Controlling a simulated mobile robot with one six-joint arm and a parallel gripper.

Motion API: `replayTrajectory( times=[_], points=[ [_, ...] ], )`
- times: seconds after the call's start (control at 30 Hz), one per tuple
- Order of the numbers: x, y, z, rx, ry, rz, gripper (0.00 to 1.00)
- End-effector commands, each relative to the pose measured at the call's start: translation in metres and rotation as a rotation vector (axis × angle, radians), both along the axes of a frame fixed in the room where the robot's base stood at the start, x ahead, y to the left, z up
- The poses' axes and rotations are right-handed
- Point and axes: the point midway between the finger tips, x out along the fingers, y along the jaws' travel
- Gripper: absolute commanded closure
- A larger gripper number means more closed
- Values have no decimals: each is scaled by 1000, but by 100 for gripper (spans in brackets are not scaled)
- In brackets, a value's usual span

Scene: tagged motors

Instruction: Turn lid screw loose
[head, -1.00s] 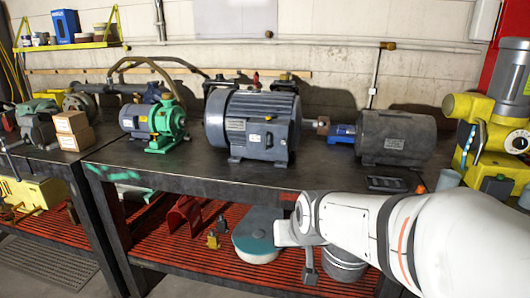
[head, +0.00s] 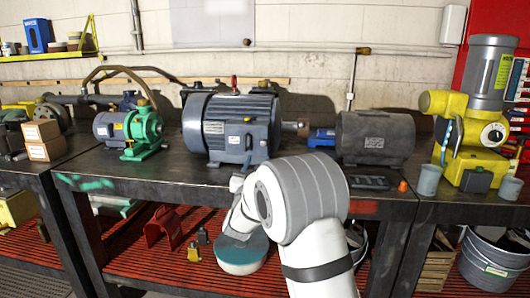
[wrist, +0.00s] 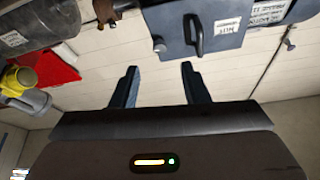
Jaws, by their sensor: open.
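The large blue-grey motor (head: 207,128) sits on the bench, with a terminal box (head: 238,143) on its front. In the wrist view, a blue-grey box or lid (wrist: 226,38) is at the top, with a dark curved handle (wrist: 196,38) and a white label (wrist: 227,27). A small round screw-like knob (wrist: 159,45) is at its left corner. My gripper (wrist: 158,82) is open, with two dark fingers apart and nothing between them, below the box in that view.
A green-and-blue pump (head: 141,132) stands left of the motor, and a dark grey motor (head: 373,138) stands right. A yellow machine (head: 470,130) is at the bench's right end. Cardboard boxes (head: 44,143) sit at the left. The red slatted shelf (head: 140,262) is below.

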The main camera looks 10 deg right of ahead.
Motion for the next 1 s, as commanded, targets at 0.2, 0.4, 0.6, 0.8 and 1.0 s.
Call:
replayTrajectory(
  times=[0.2,0.4,0.6,0.8,1.0],
  points=[
    [28,-12,14,-1,-2,-4,59],
    [52,-21,24,-1,-1,-1,59],
    [61,-25,28,-1,0,0,59],
    [62,-25,28,-1,1,0,59],
    [61,-24,28,-1,1,0,74]
  ],
)
